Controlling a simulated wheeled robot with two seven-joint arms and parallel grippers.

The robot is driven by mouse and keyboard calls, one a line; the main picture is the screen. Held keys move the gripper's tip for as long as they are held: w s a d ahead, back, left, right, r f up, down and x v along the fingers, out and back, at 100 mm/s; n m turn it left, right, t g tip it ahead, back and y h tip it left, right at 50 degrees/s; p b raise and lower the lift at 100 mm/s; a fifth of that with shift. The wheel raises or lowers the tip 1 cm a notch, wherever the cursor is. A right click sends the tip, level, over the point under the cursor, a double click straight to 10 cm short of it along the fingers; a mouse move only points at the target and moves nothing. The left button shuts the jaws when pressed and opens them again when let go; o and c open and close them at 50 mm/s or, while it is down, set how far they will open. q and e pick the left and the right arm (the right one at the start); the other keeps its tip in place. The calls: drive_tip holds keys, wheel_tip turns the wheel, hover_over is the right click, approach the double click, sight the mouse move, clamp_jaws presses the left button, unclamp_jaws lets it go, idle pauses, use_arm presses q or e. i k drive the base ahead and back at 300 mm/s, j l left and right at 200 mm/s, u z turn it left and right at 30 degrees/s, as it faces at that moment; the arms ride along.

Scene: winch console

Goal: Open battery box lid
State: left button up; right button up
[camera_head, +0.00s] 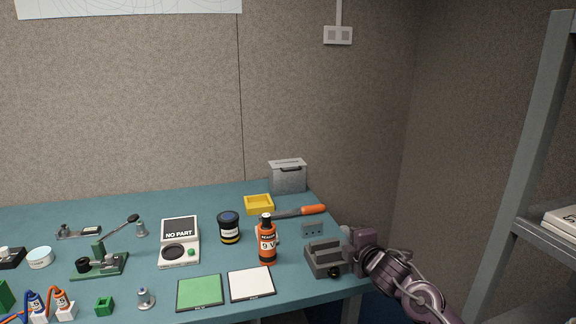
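A dark grey box (322,262) stands at the right end of the teal table, with a round black part on its front. It looks like the battery box, but no label is readable. My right gripper (350,246) is at the box's right side, very close or touching. Its fingers are hard to make out, so its opening is unclear. My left gripper is not in view.
A metal container (288,177) stands behind. Shelving rises at right.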

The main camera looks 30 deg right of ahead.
sight(280, 164)
drive_tip(key=i+l, duration=0.2)
drive_tip(key=i, duration=0.25)
drive_tip(key=i+l, duration=0.2)
drive_tip(key=i, duration=0.2)
drive_tip(key=i+l, duration=0.2)
drive_tip(key=i, duration=0.25)
